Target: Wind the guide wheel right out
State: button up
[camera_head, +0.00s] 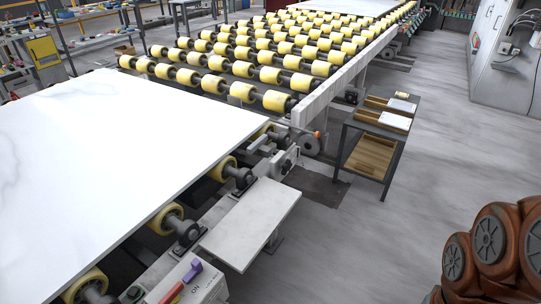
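A grey round handwheel (310,145) with a small orange knob (317,134) sits at the near right corner of the roller conveyor, just past the corner of the white slab. A grey block with a shaft (262,142) lies to its left, close to the slab edge. Which part is the guide wheel is not certain from this view. The white stone slab (110,160) lies flat over yellow-rimmed wheels (222,168) along its right edge. My gripper is not in view; only orange-brown parts of my arm show at the lower right.
A small grey stand (378,148) with wooden trays is right of the handwheel. A pale flat plate (250,222) and a control box (190,283) with a red and a purple lever are nearer. Yellow rollers (245,92) fill the back. Floor at right is clear.

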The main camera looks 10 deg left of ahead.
aim_at(286, 167)
jog(key=u, duration=0.9)
jog(key=i, duration=0.95)
jog(key=u, duration=0.95)
